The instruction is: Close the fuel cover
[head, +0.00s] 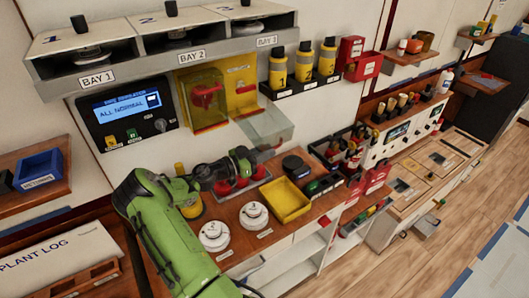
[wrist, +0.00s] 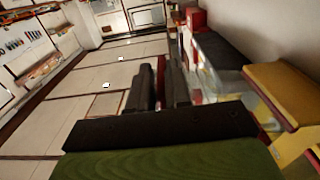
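The right-hand yellow wall box (head: 241,92) has its clear cover (head: 266,126) swung open, sticking out and down from the box's lower edge. The label above is too small to read surely, but this looks like the fuel cover. My gripper (head: 262,156) is just below the clear cover, above the counter; I cannot tell if they touch.
A left yellow box with a tinted cover (head: 205,96) over a red handle is beside the open one. Yellow cylinders (head: 303,65) stand on a shelf to the right. Below are a red rack (head: 238,184), yellow tray (head: 285,200) and white round detectors (head: 254,215).

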